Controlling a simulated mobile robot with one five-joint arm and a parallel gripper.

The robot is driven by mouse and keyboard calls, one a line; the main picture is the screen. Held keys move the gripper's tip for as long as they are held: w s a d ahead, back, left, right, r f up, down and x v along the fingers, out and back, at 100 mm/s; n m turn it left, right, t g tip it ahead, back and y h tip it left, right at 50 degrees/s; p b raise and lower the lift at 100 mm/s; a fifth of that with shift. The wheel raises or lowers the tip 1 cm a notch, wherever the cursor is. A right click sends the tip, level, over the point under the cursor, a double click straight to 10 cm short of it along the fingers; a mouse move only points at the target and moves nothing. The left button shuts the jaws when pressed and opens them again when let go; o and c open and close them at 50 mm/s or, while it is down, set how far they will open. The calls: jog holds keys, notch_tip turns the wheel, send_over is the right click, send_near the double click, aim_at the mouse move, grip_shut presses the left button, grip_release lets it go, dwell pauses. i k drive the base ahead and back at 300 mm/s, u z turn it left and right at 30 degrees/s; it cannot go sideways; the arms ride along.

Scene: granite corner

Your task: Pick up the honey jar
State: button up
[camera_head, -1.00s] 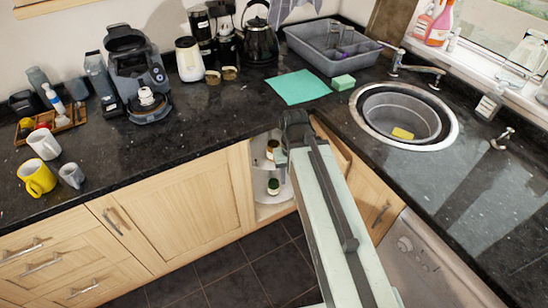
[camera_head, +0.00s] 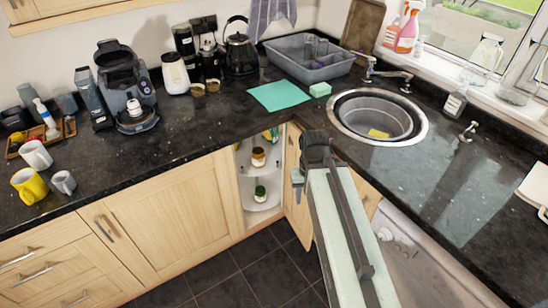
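A small jar (camera_head: 258,157) with a pale label and amber-brown colouring stands on the upper shelf of the open corner cabinet; it looks like the honey jar, but its label is too small to read. A second small jar with a green lid (camera_head: 260,192) stands on the shelf below. My arm reaches up from the bottom of the picture, to the right of the cabinet opening. My gripper (camera_head: 297,178) shows only partly as a grey piece left of the arm, in front of the open door and apart from both jars. Its fingers are mostly hidden.
The cabinet door (camera_head: 296,200) stands open right of the shelves, partly behind my arm. Another item (camera_head: 271,134) shows at the top of the cabinet. The dark worktop (camera_head: 200,142) overhangs the opening. The tiled floor (camera_head: 240,268) in front is clear.

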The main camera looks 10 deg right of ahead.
aim_at(258, 156)
jog(key=z, duration=0.3)
jog(key=k, duration=1.5)
jog(key=u, duration=1)
jog(key=i, duration=1.7)
